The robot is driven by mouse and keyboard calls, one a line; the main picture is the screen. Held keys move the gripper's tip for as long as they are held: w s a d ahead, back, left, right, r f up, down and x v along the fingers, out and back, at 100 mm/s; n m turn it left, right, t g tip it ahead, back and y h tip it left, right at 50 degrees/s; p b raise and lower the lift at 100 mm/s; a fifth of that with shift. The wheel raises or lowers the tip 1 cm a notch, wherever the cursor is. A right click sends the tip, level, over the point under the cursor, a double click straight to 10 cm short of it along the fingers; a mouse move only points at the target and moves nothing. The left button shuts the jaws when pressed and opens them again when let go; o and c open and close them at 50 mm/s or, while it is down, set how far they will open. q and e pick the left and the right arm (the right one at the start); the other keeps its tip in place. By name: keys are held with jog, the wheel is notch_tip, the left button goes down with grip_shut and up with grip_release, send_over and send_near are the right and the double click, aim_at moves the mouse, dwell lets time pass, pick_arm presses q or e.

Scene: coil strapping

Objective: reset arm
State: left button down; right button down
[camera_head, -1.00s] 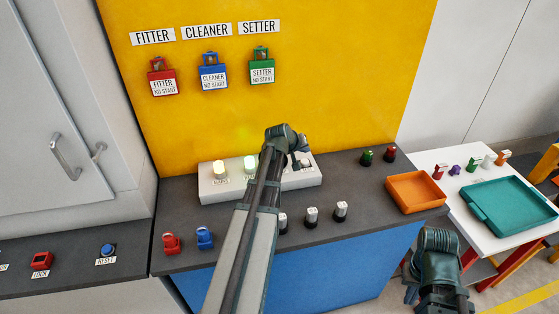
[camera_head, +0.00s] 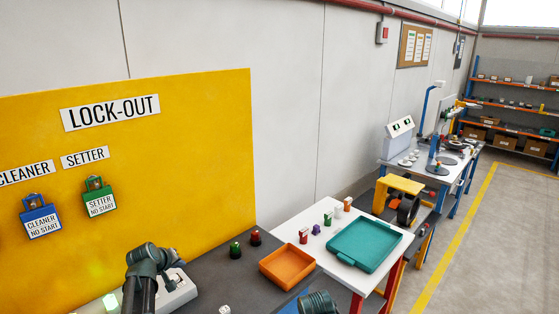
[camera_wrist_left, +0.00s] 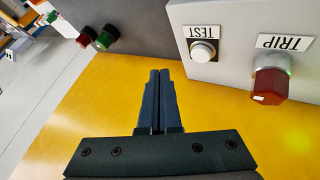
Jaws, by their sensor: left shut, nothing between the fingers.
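My left arm comes up at the lower left of the head view, with its dark wrist over the white control box (camera_head: 180,297). My left gripper (camera_wrist_left: 158,76) is shut and empty in the left wrist view, its two dark fingers together. The yellow board lies beyond them. A white TEST button (camera_wrist_left: 202,51) and a red TRIP button (camera_wrist_left: 270,86) are on the box to their right, apart from the fingers. A dark rounded part of my right arm shows at the bottom of the head view; its gripper fingers do not show.
Green (camera_head: 235,250) and red (camera_head: 255,238) knobs stand near an orange tray (camera_head: 288,264). A teal tray (camera_head: 365,245) lies on the white table. Blue (camera_head: 40,217) and green (camera_head: 99,197) lock-out tags hang on the yellow board (camera_head: 190,150). Open floor is at right.

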pick_arm(q)
jog(key=s+d+f+m+g, duration=0.1)
jog(key=s+d+m+g, duration=0.15)
jog(key=d, duration=0.45)
jog(key=s+d+f+m+g+h, duration=0.15)
jog(key=s+d, duration=0.25)
jog(key=d, duration=0.4)
jog(key=s+d+f+m+g, duration=0.1)
jog(key=s+d+f+m, duration=0.15)
jog(key=d, duration=0.45)
jog(key=s+d+m+g+y, duration=0.1)
jog(key=s+d+m+g, duration=0.1)
jog(key=s+d, duration=0.3)
jog(key=s+d+m+g+y, duration=0.1)
jog(key=s+d, duration=0.5)
jog(key=s, duration=0.6)
jog(key=shift+f+m+g+y, duration=0.35)
jog(key=shift+m+y, duration=0.3)
jog(key=shift+m, duration=0.6)
jog(key=shift+w, duration=0.1)
